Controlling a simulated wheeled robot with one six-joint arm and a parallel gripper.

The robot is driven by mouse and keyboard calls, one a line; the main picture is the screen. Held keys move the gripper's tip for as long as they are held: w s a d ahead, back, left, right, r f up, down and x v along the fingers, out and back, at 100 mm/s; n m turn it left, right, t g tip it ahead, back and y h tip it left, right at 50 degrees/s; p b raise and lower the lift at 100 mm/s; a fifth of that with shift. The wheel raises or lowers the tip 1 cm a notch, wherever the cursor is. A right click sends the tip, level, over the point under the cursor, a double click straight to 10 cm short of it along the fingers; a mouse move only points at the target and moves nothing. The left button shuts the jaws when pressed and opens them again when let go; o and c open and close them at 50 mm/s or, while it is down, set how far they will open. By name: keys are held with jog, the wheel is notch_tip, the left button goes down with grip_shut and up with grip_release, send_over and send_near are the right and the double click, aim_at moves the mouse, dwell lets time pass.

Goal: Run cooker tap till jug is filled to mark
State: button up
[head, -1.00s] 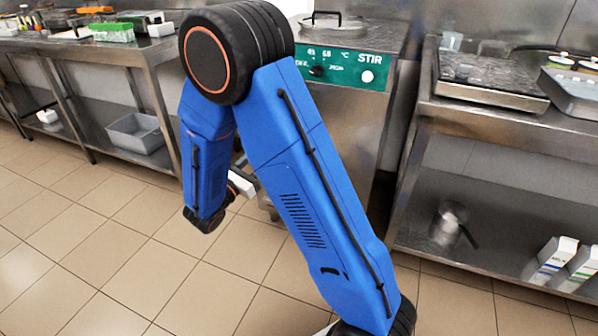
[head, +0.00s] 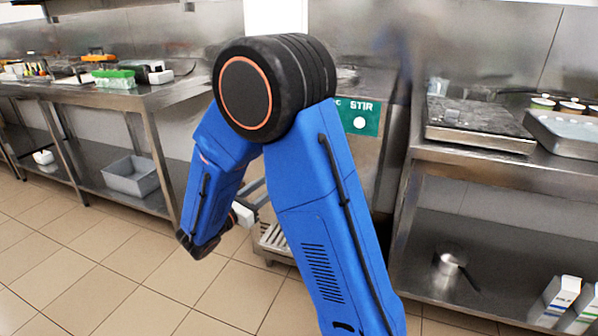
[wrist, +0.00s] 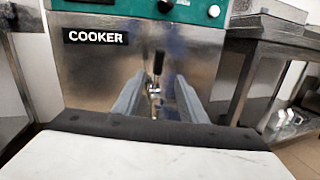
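The cooker (wrist: 90,75) is a steel cabinet labelled COOKER, with a green control panel. Its tap (wrist: 157,70) has a black lever above a small metal spout on the front. My gripper (wrist: 158,88) is open and empty; its two grey fingers point at the cooker and frame the tap in the wrist view. I cannot tell how near the fingertips are to it. In the head view my gripper (head: 254,190) is partly hidden behind my arm. The tap is hidden there. I see no jug at the tap; a metal vessel (head: 448,264) stands on the lower right shelf.
A slatted drip tray (head: 272,240) sits low at the cooker's front. A steel bench (head: 500,165) stands to the right, with cartons (head: 558,292) below. The left bench (head: 120,92) carries several tubs, with a grey bin (head: 131,177) underneath. Floor between is clear.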

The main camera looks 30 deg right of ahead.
jog(key=shift+y, duration=0.5)
jog(key=x, duration=0.6)
jog(key=r+x, duration=0.1)
jog(key=x, duration=1.1)
jog(key=shift+d+r, duration=0.15)
jog(key=shift+r, duration=0.2)
